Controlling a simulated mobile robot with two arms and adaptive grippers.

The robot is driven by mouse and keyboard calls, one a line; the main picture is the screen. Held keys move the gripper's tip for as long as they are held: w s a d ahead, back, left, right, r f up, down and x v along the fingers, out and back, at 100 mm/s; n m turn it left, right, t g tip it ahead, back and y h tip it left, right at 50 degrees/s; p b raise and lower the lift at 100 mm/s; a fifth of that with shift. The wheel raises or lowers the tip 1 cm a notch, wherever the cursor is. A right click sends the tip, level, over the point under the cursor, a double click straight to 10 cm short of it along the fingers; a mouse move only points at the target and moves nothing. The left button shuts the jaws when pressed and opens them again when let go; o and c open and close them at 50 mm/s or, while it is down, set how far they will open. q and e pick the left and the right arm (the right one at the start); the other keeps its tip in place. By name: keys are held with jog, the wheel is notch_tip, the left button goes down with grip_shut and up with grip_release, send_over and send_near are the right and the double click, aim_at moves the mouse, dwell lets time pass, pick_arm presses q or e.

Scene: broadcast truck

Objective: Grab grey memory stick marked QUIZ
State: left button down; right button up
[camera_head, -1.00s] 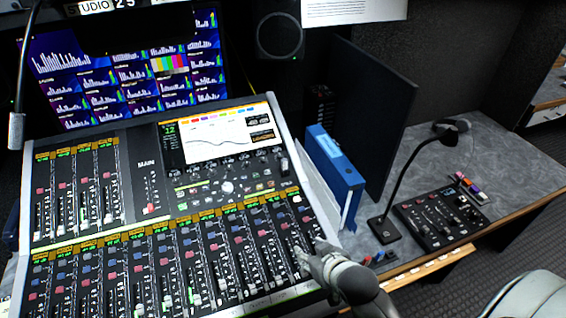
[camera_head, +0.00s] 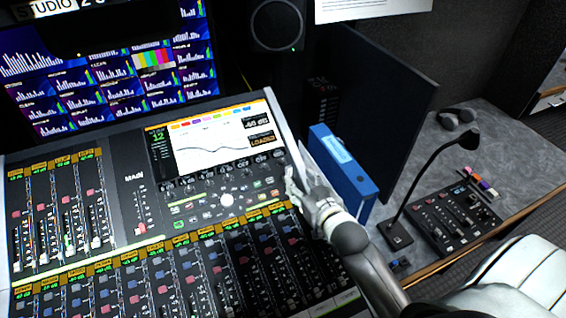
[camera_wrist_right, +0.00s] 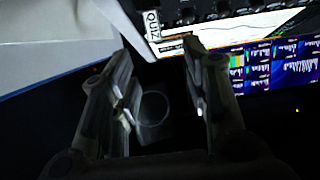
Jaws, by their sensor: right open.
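A small grey stick with a pale label reading QUIZ (camera_wrist_right: 152,24) shows at the top of the right wrist view, by the edge of the mixing console's screen. Its lettering runs along its length. My right gripper (camera_wrist_right: 160,88) is open and empty; its two fingers point towards the console, with the stick ahead between them, not touching. In the head view my right gripper (camera_head: 298,182) is over the right edge of the mixing console (camera_head: 140,255), below the screen. There I cannot make out the stick, which the gripper seems to hide. My left gripper is not in view.
A blue binder (camera_head: 343,165) stands close to the right of my gripper, before a dark panel (camera_head: 385,110). A gooseneck microphone (camera_head: 397,235), a small control box (camera_head: 455,218) and headphones (camera_head: 458,117) are on the right desk. Monitors (camera_head: 105,75) stand behind the console.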

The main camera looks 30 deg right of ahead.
aim_at(289, 168)
jog(key=x, duration=0.2)
jog(key=p+x, duration=0.1)
jog(key=x, duration=0.2)
jog(key=p+x, duration=0.1)
jog(key=x, duration=0.1)
jog(key=shift+w+d+f, duration=0.1)
jog(key=shift+w+d, duration=0.1)
jog(key=shift+d, duration=0.05)
jog(key=shift+x, duration=1)
jog(key=shift+w+d+f, duration=0.1)
jog(key=shift+w+f, duration=0.15)
jog(key=shift+w, duration=0.1)
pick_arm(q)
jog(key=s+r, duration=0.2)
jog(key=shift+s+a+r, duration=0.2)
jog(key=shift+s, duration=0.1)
pick_arm(e)
jog(key=c, duration=0.8)
